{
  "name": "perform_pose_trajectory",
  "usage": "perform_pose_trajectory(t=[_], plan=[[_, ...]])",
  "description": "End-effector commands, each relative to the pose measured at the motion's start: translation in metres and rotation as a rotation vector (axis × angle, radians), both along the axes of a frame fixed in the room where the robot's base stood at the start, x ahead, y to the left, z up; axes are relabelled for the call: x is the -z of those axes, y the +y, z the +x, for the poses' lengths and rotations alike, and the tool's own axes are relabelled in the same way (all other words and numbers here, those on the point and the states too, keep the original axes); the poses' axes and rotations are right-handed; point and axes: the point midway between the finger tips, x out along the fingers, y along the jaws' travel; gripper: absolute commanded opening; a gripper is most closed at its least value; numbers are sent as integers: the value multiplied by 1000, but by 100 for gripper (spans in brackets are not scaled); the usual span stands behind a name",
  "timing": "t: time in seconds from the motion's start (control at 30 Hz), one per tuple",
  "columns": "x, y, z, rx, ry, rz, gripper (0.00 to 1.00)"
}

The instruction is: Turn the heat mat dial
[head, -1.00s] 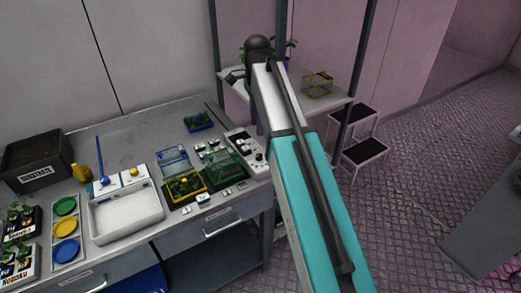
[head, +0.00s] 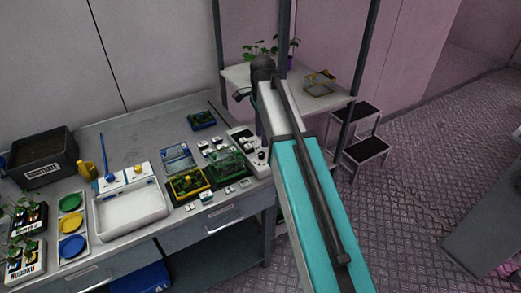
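A pale control panel with dark knobs (head: 249,146) lies at the right end of the bench, partly hidden by my arm; I cannot tell which knob is the heat mat dial. A dark mat shows in part under the green and yellow trays, beside the panel. My arm reaches up from the lower right and ends in a dark joint above the bench's far right corner. My gripper is hidden behind or beyond the arm, and its fingers do not show.
A yellow tray (head: 188,184) and a green clear-lidded tray (head: 226,165) hold seedlings left of the panel. A white basin (head: 131,208) and a dark substrate box (head: 42,158) stand farther left. A shelf rack (head: 335,95) with plants stands behind; a step stool (head: 365,149) is to its right.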

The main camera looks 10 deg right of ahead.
Motion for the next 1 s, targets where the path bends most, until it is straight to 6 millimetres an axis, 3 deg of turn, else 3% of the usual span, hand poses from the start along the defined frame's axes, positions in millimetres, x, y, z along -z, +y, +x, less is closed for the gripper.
perform_pose_trajectory(t=[0.6, 1.0], plan=[[62, -1, 1, 1, 2, 0, 39], [80, -1, 2, 2, 0, 0, 39]])
